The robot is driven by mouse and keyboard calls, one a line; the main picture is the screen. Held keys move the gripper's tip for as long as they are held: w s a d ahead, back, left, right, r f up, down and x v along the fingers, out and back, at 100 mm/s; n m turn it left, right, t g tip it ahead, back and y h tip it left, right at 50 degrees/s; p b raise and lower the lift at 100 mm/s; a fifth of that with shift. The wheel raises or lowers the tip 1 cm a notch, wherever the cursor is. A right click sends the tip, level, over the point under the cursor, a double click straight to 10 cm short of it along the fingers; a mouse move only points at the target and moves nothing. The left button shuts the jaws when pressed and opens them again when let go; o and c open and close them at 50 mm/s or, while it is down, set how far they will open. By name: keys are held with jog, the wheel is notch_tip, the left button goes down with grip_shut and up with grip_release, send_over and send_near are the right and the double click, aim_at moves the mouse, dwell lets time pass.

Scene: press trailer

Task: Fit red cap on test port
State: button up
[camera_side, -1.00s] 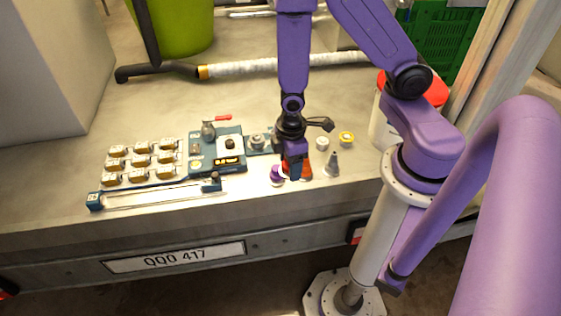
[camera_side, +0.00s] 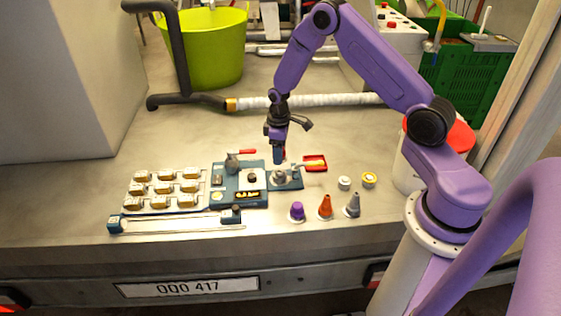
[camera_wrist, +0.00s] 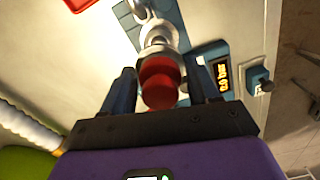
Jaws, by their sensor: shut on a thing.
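The red cap (camera_wrist: 160,88) shows in the wrist view between the two fingers of my gripper (camera_wrist: 159,75), which is shut on it. The test port looks to be the round steel fitting (camera_wrist: 158,36) just beyond the cap in the wrist view. In the side view this fitting (camera_side: 281,177) stands on the blue base at the right end of the device. There my gripper (camera_side: 279,158) points down just above the fitting. The fingers mostly hide the cap in the side view, and I cannot tell whether cap and fitting touch.
The blue device has a lit display (camera_side: 247,194). A small red tray (camera_side: 316,163) lies right of the fitting. A purple cap (camera_side: 297,211), an orange cone (camera_side: 326,206) and a grey cone (camera_side: 353,205) stand in front. A wrapped pipe (camera_side: 310,100) runs behind.

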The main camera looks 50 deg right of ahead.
jog(key=shift+d+f, duration=0.1)
jog(key=shift+f, duration=2.8)
jog(key=shift+f, duration=0.6)
jog(key=o, duration=0.9)
jog(key=shift+c, duration=0.2)
jog(key=shift+r, duration=5.5)
notch_tip(320, 180, up, 9)
send_over(280, 171)
